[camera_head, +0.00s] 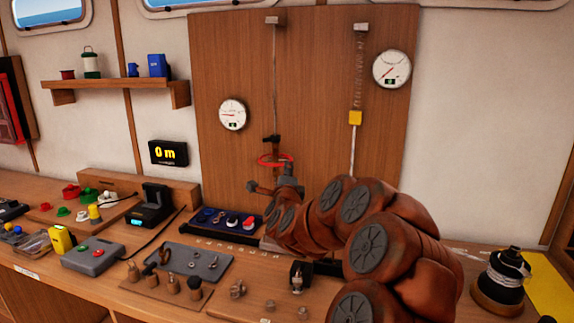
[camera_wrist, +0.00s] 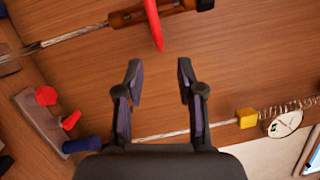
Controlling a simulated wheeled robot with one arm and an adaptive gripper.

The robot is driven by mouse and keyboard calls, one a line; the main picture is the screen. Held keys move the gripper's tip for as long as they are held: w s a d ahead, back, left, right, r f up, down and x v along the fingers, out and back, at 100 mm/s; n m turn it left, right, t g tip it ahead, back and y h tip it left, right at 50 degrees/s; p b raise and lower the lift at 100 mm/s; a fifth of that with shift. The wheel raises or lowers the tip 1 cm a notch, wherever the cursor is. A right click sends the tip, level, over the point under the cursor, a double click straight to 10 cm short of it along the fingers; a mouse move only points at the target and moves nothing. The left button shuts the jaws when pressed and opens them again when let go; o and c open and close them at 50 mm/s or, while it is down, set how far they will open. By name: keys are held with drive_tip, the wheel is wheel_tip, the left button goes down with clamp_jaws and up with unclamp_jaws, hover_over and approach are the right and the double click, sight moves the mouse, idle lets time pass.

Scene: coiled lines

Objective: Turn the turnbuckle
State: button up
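The turnbuckle hangs on a line down the brown wooden panel; its dark body (camera_head: 271,141) shows just above a red ring (camera_head: 270,160).
A second line on the right has a spring (camera_head: 359,70) and a yellow block (camera_head: 355,118), beside a round gauge (camera_head: 392,69). Another gauge (camera_head: 233,114) is at left. A tray (camera_head: 226,229) and several small parts crowd the bench below. A display (camera_head: 168,152) reads 0 m.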

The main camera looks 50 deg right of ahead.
sight(275, 159)
drive_tip(key=shift+p+x, duration=0.95)
drive_tip(key=shift+x, duration=2.65)
drive_tip(key=shift+w, duration=0.1)
clamp_jaws()
